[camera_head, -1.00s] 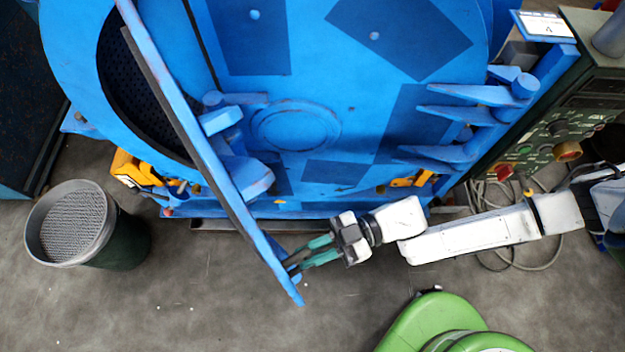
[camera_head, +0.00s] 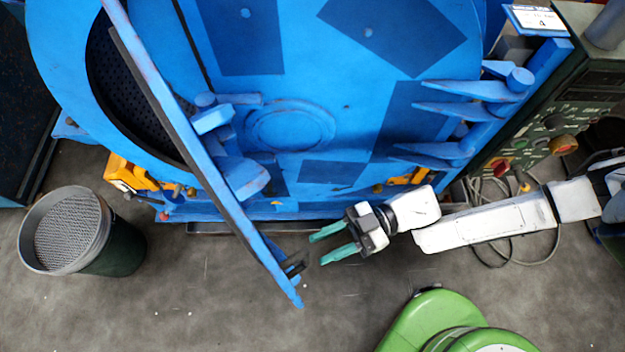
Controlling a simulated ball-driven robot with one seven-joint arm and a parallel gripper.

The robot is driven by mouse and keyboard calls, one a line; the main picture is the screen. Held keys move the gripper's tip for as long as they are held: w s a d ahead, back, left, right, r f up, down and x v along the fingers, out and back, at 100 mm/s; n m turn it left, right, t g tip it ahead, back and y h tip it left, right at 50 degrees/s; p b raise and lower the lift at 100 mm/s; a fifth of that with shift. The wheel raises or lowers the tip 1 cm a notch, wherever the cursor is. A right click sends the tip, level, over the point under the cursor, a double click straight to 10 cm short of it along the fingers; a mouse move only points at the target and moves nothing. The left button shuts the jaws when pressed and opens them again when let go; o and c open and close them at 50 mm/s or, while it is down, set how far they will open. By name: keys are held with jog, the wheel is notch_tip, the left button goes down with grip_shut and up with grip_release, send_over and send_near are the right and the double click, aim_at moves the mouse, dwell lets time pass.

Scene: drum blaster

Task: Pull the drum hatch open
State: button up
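The blue drum hatch (camera_head: 190,140) stands swung out from the big blue drum machine (camera_head: 330,90), seen nearly edge-on as a long slanting panel. A dark round opening with a perforated inner wall (camera_head: 118,90) shows behind it on the left. A small dark handle (camera_head: 295,263) sits near the hatch's lower end. My gripper (camera_head: 315,249) has teal fingers spread apart with nothing between them. It is just right of the handle and apart from it.
A dark bin with a mesh-like top (camera_head: 68,232) stands on the floor at left. A control panel (camera_head: 545,140) with knobs and loose cables is at right. A green rounded body (camera_head: 440,322) is at the bottom. Grey floor is clear below the hatch.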

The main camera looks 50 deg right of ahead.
jog(key=b+v, duration=0.1)
jog(key=v, duration=0.5)
jog(key=shift+d, duration=0.4)
jog(key=shift+s+a, duration=0.1)
jog(key=w+d+f+m+t+h, duration=0.1)
jog(key=w+f+m+h, duration=0.8)
jog(key=h, duration=0.5)
jog(key=s+d+r+m+g+h, duration=0.2)
jog(key=s+d+r+m+g, duration=0.2)
jog(key=s+g, duration=0.3)
jog(key=shift+s+g, duration=0.2)
jog(key=shift+g, duration=0.2)
